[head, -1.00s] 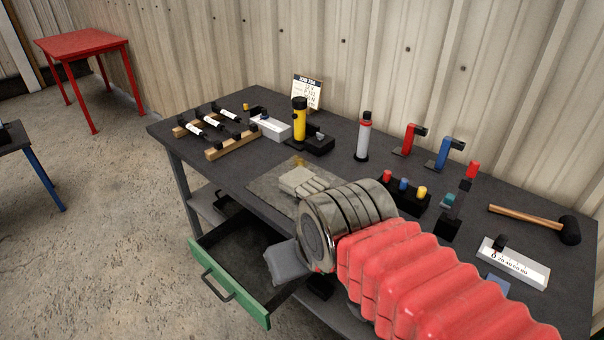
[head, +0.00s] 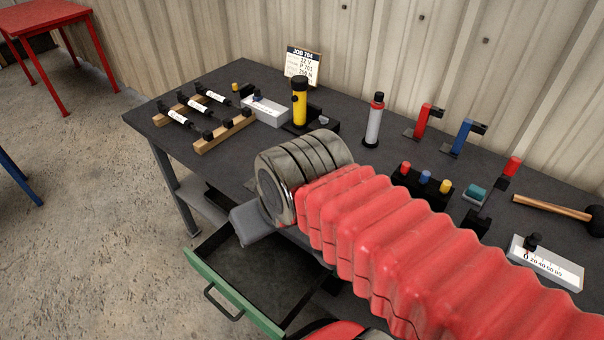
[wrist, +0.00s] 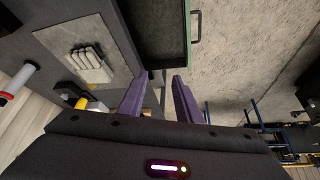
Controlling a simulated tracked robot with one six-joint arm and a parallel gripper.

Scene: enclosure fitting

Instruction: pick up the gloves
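The pale grey gloves (wrist: 91,66) lie flat on a grey mat (wrist: 112,89) on the dark workbench, toward the upper left of the wrist view. My gripper (wrist: 160,77) is open and empty. Its two purple fingers stand apart, to the right of the gloves in that view, with the bench edge and floor beyond them. It is not touching the gloves. In the head view my arm hides the gloves and mat, and the fingers cannot be made out.
A drawer with a green front (head: 232,299) stands open below the bench. On the bench are a yellow torch (head: 299,103), a grey-red cylinder (head: 374,122), red and blue clamps, a rack of coloured knobs (head: 422,186) and a mallet (head: 553,207). A red table (head: 42,18) stands far left.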

